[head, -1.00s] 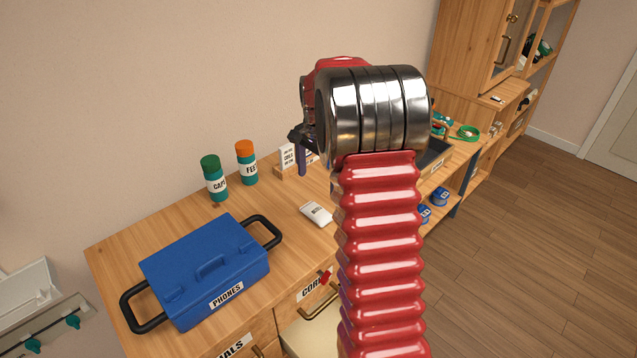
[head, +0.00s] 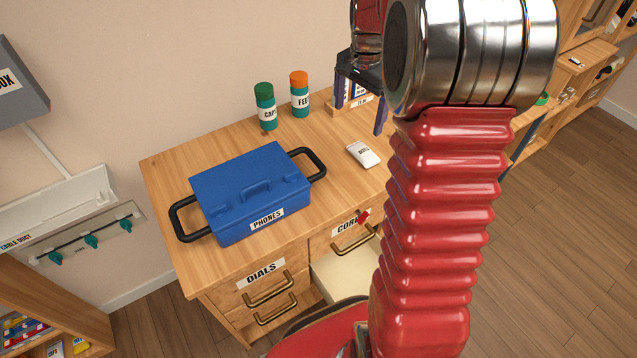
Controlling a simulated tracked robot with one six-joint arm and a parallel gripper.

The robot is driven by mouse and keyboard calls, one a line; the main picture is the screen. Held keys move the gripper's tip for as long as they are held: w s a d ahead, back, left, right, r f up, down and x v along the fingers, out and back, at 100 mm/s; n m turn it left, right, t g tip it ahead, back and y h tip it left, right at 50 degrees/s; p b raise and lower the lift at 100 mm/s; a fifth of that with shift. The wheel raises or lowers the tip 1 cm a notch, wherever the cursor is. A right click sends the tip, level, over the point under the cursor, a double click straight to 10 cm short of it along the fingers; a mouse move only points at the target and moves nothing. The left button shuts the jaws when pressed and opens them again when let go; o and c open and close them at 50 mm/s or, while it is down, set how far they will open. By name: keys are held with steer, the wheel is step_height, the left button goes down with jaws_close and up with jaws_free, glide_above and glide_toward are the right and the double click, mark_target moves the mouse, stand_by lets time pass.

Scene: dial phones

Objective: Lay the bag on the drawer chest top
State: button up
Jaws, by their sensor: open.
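A small white packet with a dark label, which looks like the bag (head: 363,154), lies flat on the wooden drawer chest top (head: 225,150), right of the blue case. My gripper (head: 362,100) is open, with its two dark purple fingers apart and pointing down. It appears above and behind the bag in the picture, with a visible gap between fingers and bag. My arm hides the right part of the chest top.
A blue case labelled PHONES (head: 250,195) with black handles fills the chest top's left. A green-capped jar (head: 265,108) and an orange-capped jar (head: 300,96) stand at the back. A drawer (head: 345,278) below is pulled open. Clear wood lies between case and bag.

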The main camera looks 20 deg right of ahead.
steer(key=s+a+r+n+t, duration=0.1)
steer(key=s+a+r+n, duration=0.35)
steer(key=a, duration=0.25)
steer(key=s+a+r+n+t, duration=0.1)
steer(key=s+a+r+n, duration=0.25)
steer(key=s+a, duration=0.3)
steer(key=s+a+n+t, duration=0.2)
steer(key=s+a+n, duration=0.4)
steer(key=s+a, duration=0.3)
steer(key=s, duration=0.4)
steer(key=shift+f+t, duration=0.15)
steer(key=shift+t, duration=0.25)
